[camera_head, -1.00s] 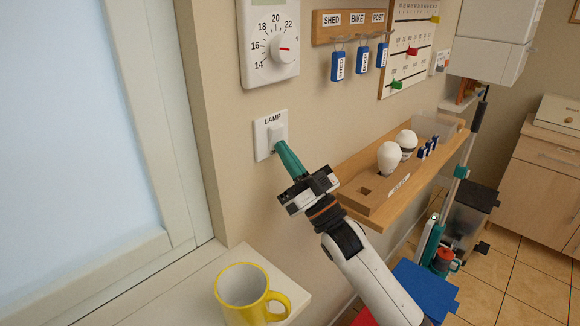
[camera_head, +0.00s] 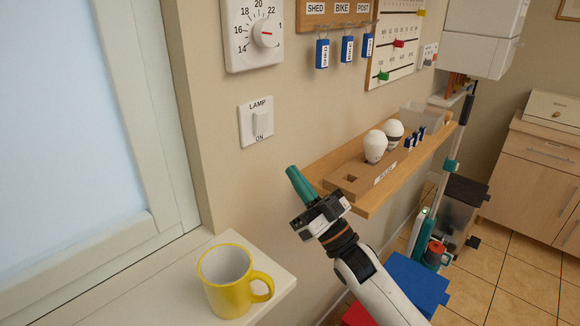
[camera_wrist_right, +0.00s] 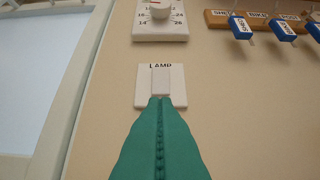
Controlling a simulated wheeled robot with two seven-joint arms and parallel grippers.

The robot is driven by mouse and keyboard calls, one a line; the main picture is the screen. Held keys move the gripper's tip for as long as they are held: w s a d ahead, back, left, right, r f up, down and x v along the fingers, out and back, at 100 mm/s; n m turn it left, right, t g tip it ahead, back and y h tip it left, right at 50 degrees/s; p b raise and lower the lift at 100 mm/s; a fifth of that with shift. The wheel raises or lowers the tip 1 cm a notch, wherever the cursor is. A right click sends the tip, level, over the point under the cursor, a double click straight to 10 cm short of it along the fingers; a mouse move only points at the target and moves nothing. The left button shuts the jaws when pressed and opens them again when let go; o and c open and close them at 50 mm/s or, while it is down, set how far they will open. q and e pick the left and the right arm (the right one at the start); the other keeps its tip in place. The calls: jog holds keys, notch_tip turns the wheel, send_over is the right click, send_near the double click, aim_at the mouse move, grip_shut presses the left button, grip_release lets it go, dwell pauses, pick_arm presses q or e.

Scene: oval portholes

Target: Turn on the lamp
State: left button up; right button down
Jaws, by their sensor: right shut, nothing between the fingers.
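The lamp switch (camera_head: 257,122) is a white wall plate marked LAMP above and ON below, with a pale rocker in its middle. It also shows in the right wrist view (camera_wrist_right: 160,83), above the fingertips. My right gripper (camera_head: 291,170) has green fingers shut together with nothing between them. In the head view it is below and to the right of the switch, apart from it. In the right wrist view the fingertips overlap the lower edge of the plate. The lamp itself cannot be made out. My left gripper is not in view.
A wooden shelf (camera_head: 368,203) with two white bulbs juts from the wall right of my gripper. A yellow mug (camera_head: 226,283) stands on the sill at lower left. A thermostat (camera_head: 252,35) and hanging key tags (camera_head: 347,49) are above. The wall around the switch is clear.

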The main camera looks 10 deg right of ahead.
jog(key=b+v, duration=0.1)
jog(key=v, duration=0.3)
jog(key=shift+a+f, duration=0.1)
jog(key=shift+f, duration=0.1)
